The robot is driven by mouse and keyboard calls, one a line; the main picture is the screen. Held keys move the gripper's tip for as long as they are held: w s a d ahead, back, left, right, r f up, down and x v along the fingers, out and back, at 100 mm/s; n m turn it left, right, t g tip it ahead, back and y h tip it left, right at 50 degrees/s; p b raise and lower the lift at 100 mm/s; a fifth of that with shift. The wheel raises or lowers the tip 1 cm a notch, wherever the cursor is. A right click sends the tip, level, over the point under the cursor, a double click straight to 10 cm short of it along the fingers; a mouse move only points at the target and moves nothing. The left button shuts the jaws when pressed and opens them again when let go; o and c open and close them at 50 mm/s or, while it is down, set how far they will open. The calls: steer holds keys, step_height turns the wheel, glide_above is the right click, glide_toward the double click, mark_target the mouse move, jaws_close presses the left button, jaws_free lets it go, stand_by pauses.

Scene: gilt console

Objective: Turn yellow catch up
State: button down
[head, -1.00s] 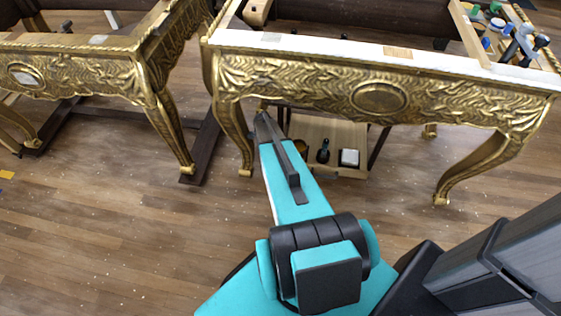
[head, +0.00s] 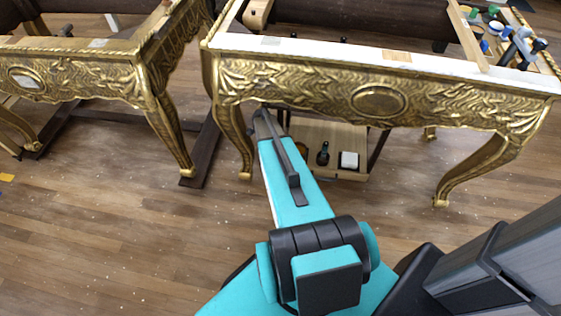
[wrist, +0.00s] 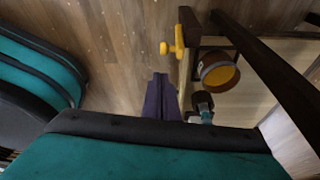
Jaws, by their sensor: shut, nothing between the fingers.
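The yellow catch (wrist: 179,42) shows in the wrist view on the edge of a wooden board (wrist: 187,60). It has a short upright bar, and a round knob sticks out from it to the left. I cannot make out the catch in the head view. My gripper (wrist: 160,82) is shut and empty, its dark fingers just below and left of the catch in the picture, apart from it. In the head view my gripper (head: 262,113) reaches under the front of the gilt console (head: 300,85), beside its left leg.
A yellow-lined round pot (wrist: 218,72) and a dark bottle stand close right of the catch in the wrist view. A dark bar (wrist: 262,62) crosses there. The low wooden shelf (head: 345,132) also bears a white block (head: 349,160). Open floor lies left.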

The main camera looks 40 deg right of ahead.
steer(key=s+a+r, duration=0.1)
steer(key=s+a, duration=0.8)
steer(key=s, duration=0.4)
steer(key=shift+a+r, duration=0.15)
stand_by(0.3)
steer(key=shift+w+a, duration=0.1)
stand_by(0.5)
